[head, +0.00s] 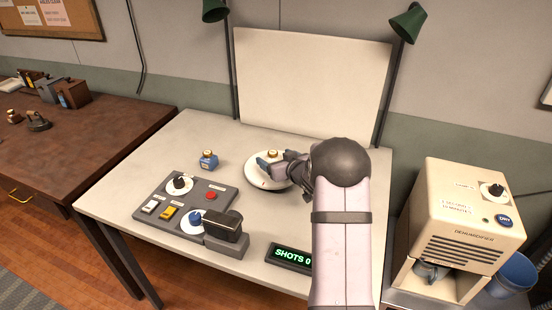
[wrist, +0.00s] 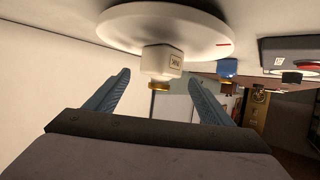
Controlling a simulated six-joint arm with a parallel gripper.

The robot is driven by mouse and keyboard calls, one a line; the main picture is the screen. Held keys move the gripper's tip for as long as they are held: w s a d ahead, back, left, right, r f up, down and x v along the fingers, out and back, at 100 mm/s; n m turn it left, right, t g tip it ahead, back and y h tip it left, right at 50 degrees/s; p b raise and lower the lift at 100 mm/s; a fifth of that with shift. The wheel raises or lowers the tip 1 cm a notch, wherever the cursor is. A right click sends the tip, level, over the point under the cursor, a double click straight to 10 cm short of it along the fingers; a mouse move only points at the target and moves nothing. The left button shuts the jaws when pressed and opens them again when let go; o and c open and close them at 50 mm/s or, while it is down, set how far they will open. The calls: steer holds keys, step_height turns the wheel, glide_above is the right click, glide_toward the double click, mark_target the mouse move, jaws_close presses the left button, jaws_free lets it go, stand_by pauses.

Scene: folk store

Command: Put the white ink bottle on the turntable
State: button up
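The white ink bottle (wrist: 162,62), with a gold cap and a small label, stands on the round white turntable (wrist: 180,22); the wrist view shows them upside down. In the head view the bottle's top (head: 273,154) shows above my gripper (head: 268,166) over the turntable (head: 257,183). My gripper also shows in the wrist view (wrist: 158,82). Its two blue fingers are open, one on each side of the bottle, with visible gaps to it. The bottle's lower part is hidden behind my gripper in the head view.
A blue ink bottle (head: 208,160) stands left of the turntable. A grey control panel (head: 213,198) with knobs and buttons lies in front of it. A white backdrop (head: 312,85) stands behind, and a "SHOTS 0" display (head: 290,257) sits at the front edge.

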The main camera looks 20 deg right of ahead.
steer(key=shift+r, duration=0.15)
steer(key=shift+s+r, duration=0.15)
steer(key=shift+s, duration=0.25)
steer(key=b+v, duration=0.1)
steer(key=v, duration=1)
steer(key=shift+b, duration=0.3)
steer(key=shift+r, duration=0.1)
steer(key=shift+s, duration=0.1)
